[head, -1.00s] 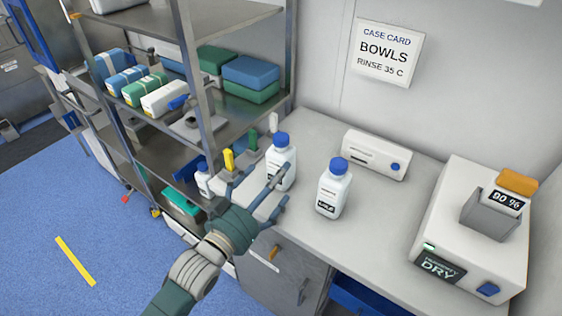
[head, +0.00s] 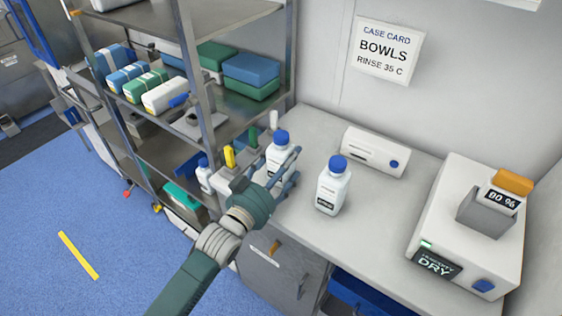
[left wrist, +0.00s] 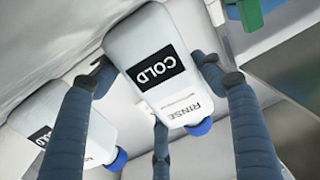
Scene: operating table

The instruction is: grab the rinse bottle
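A white bottle with a blue cap (head: 279,152) stands upright on the light counter. Its label reads COLD RINSE in the left wrist view (left wrist: 150,62), where it appears upside down. My left gripper (head: 280,168) is at this bottle, its blue-grey fingers spread on both sides of it. The fingers look open, without a clear grip; whether any touches is hard to tell. A similar white bottle (head: 331,187) stands just to the right in the head view and also shows at the left of the left wrist view (left wrist: 75,125). My right gripper is out of view.
A white box (head: 374,152) sits behind the bottles. A machine (head: 465,240) marked DRY stands at the right. A metal shelf (head: 185,40) with wrapped packs rises at the left. A smaller bottle (head: 205,177) is left of my gripper. The counter's front middle is clear.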

